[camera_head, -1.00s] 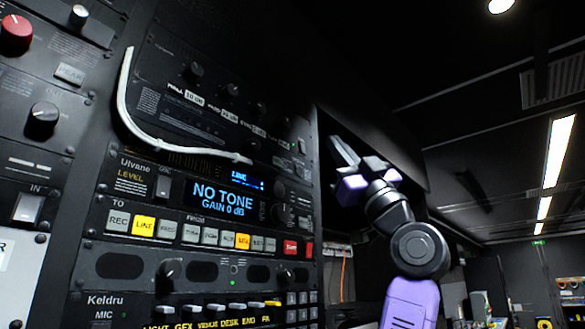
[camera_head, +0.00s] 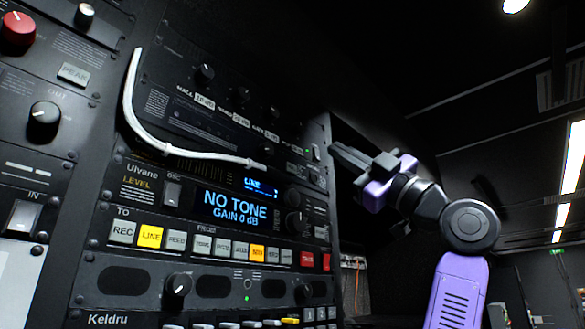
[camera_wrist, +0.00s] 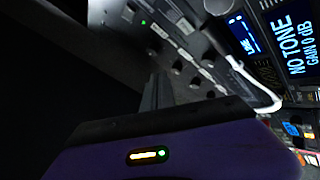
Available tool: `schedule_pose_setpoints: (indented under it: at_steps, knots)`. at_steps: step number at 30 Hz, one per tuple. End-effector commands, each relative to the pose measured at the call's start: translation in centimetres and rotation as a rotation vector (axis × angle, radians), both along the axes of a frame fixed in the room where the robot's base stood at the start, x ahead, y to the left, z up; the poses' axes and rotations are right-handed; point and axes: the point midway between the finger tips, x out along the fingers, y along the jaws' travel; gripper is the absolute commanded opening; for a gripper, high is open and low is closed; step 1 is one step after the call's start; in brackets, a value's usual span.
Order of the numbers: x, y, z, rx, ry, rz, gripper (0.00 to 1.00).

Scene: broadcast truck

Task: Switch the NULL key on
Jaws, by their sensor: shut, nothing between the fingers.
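No label reading NULL is legible to me. The upper black unit (camera_head: 200,115) has knobs and upside-down lettering. At its right end is a small light-coloured key (camera_head: 316,152) beside a tiny green light. That end also shows in the wrist view, with a small key (camera_wrist: 160,30) near a green light (camera_wrist: 143,22). Whether this is the NULL key I cannot tell. My gripper (camera_head: 335,149) is shut and empty. Its fingertips point left, close to the unit's right end. In the wrist view my fingers (camera_wrist: 155,92) point at the panel; contact cannot be made out.
A white cable (camera_head: 180,152) curves across the upper unit's left and lower edge. Below is the Ulvane unit (camera_head: 145,180), its display (camera_head: 231,206) reading NO TONE, GAIN 0 dB, above a row of buttons. A dark opening lies right of the rack edge. Open room is at right.

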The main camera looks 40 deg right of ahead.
Motion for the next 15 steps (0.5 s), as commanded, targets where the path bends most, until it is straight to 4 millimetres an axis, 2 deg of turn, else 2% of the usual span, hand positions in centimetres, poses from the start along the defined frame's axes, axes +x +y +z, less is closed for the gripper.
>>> schedule_pose_setpoints:
  at_steps: [15]
  knots:
    - [6.3, 0.2, 0.1, 0.002, 0.003, 0.002, 0.00]
